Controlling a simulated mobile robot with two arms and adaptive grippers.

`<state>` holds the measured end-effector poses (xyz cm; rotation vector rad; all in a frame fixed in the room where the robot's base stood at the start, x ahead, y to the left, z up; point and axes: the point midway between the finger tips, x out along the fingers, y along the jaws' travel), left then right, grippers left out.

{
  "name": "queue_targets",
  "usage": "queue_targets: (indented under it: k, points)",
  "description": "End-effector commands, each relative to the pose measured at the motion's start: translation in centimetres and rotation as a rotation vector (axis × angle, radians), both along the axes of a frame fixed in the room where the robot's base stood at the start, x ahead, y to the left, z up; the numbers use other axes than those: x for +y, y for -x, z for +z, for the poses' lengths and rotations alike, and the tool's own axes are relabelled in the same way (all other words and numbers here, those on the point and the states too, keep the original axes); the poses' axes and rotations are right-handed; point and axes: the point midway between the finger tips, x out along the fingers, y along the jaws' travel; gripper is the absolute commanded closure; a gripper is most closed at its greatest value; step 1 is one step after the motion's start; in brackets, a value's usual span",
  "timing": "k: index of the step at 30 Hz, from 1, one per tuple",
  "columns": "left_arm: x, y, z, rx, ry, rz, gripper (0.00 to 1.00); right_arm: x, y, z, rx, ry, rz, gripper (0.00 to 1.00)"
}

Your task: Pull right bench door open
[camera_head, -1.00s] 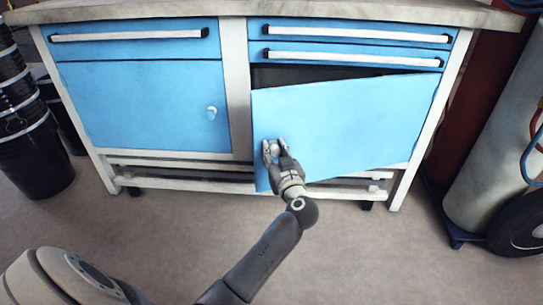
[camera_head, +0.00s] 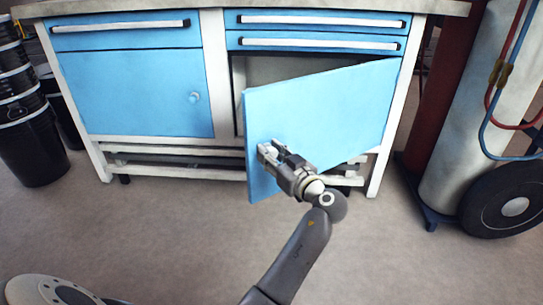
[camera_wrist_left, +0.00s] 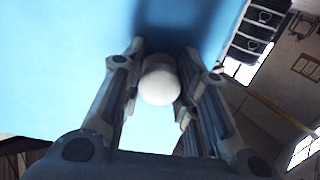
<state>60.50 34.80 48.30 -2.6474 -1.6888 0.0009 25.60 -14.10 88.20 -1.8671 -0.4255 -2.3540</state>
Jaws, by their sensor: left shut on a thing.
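The right bench door (camera_head: 325,110) is a light blue panel, hinged at its right side and swung partly open. A dark gap and the grey cupboard interior (camera_head: 290,68) show above and behind it. My left gripper (camera_head: 268,150) is at the door's lower left part. In the left wrist view, the two fingers of my left gripper (camera_wrist_left: 158,90) stand on either side of a round white knob (camera_wrist_left: 159,82) on the blue door, closed on it. In the head view the knob is hidden by the fingers. My right gripper is not in view.
The left bench door (camera_head: 135,95) is shut, with its own white knob. Drawers (camera_head: 318,42) above are shut. Black buckets (camera_head: 30,140) stand at the left. A gas cylinder trolley with a wheel (camera_head: 505,205) stands at the right. The floor in front is clear.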

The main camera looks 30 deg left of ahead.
Motion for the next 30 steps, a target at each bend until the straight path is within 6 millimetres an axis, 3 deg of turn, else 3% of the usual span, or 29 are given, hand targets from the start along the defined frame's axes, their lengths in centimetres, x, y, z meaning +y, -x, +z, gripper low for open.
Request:
queue_targets:
  k: [6,7,12,23,30]
  points:
    - [0.1,0.0,0.0,-0.001,0.000,0.002,1.00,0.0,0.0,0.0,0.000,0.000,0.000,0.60]
    - [0.1,0.0,0.0,-0.001,0.000,0.002,0.68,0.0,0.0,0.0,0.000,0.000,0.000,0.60]
    - [0.1,0.0,0.0,-0.001,0.000,0.001,0.49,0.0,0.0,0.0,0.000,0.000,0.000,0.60]
    - [0.0,0.0,0.6,-0.004,0.002,0.000,0.49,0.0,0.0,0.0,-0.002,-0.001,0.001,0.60]
    - [0.0,0.0,4.8,-0.008,0.002,0.000,0.49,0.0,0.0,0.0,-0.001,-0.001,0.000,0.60]
